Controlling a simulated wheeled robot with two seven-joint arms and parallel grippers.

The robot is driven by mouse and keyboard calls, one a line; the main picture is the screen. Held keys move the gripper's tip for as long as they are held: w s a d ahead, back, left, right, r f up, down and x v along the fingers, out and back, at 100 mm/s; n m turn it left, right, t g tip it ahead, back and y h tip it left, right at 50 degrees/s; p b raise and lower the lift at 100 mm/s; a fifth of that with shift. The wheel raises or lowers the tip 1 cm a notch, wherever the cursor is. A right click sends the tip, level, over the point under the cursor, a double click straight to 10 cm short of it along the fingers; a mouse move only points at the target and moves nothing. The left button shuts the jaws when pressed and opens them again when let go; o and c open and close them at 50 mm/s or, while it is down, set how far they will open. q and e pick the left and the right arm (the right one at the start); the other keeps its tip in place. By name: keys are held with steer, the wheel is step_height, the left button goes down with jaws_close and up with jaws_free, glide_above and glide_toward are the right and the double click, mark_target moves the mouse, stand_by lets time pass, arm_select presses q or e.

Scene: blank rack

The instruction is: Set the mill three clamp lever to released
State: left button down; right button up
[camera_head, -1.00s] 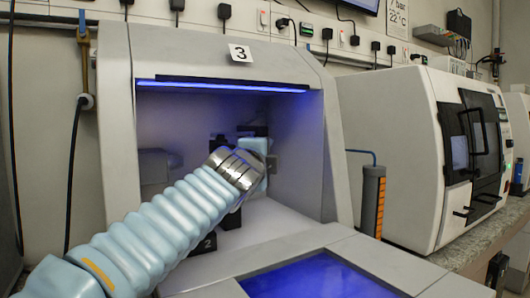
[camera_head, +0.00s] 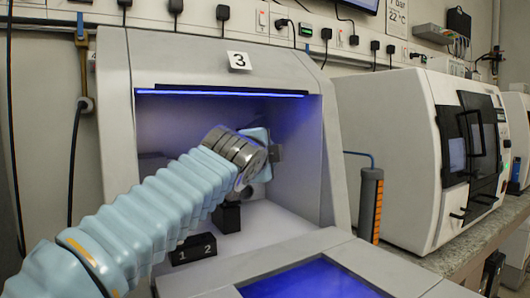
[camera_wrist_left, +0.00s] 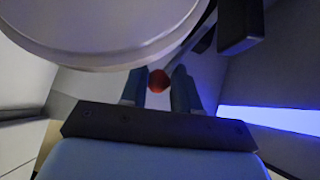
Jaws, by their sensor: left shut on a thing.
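Mill three (camera_head: 117,110) is the open grey machine with the "3" label (camera_head: 239,60) on its front. My left arm reaches into its blue-lit chamber. In the left wrist view, a red ball knob (camera_wrist_left: 158,81), which looks like the end of the clamp lever, sits between the two fingers of my left gripper (camera_wrist_left: 158,88). A thin grey rod (camera_wrist_left: 190,42) runs up and right from near the knob. The gripper is shut on the knob. In the head view my wrist hides the fingertips and the lever. My right gripper is not in view.
A black block marked 1 and 2 (camera_head: 193,250) stands on the chamber floor below my wrist. The chamber's right wall (camera_head: 305,160) is close to the hand. A dark part (camera_wrist_left: 240,25) is near the fingers. A second white machine (camera_head: 395,150) stands to the right.

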arm_select(q)
steer(key=shift+r+n+g, duration=0.8)
steer(key=shift+r+g, duration=0.05)
steer(key=shift+g, duration=0.05)
steer(key=shift+s+r+g, duration=0.1)
steer(key=shift+r+g, duration=0.05)
steer(key=shift+g, duration=0.15)
steer(key=c, duration=1.2)
jaws_free()
steer(key=o, duration=0.3)
steer(key=shift+a+n, duration=0.1)
steer(key=shift+n, duration=0.2)
steer(key=shift+o, duration=0.2)
